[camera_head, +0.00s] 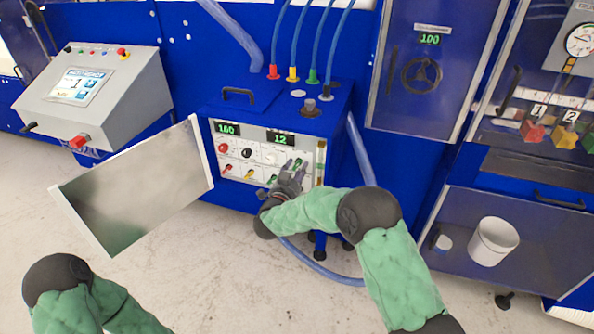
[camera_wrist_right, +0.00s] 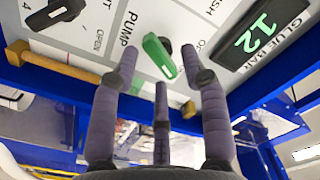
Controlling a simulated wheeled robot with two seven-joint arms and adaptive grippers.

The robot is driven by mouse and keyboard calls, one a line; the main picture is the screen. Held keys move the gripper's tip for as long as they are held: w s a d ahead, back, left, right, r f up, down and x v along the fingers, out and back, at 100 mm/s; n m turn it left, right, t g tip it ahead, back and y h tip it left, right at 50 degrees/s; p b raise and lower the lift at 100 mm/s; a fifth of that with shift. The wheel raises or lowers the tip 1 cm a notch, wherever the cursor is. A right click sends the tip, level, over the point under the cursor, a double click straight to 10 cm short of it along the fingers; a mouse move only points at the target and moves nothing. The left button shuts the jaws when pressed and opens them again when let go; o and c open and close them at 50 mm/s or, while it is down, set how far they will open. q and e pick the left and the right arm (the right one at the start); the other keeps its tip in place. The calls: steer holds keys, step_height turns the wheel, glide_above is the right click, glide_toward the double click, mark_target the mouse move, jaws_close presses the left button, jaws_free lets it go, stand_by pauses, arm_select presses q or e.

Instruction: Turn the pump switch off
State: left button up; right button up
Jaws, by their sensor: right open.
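The pump switch (camera_wrist_right: 160,57) is a green knob with a light line on it, beside the word PUMP on the white panel (camera_wrist_right: 88,30). In the head view the panel (camera_head: 231,135) is on the front of the blue pump box (camera_head: 215,112). My right gripper (camera_wrist_right: 160,62) is open in the right wrist view. Two of its fingers are on either side of the green knob and the third is below it. I cannot tell whether they touch it. In the head view the right gripper (camera_head: 289,178) is in front of the panel's lower right part. My left gripper is out of view.
A green "12" display (camera_wrist_right: 262,33) and a black knob (camera_wrist_right: 54,13) are near the gripper. An open door (camera_head: 135,190) stands left of the panel. Hoses rise from the box's top. A grey console (camera_head: 95,90) is at left, a white bucket (camera_head: 493,241) at right.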

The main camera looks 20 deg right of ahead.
steer(key=shift+w+d, duration=0.3)
steer(key=shift+w, duration=0.15)
jaws_close()
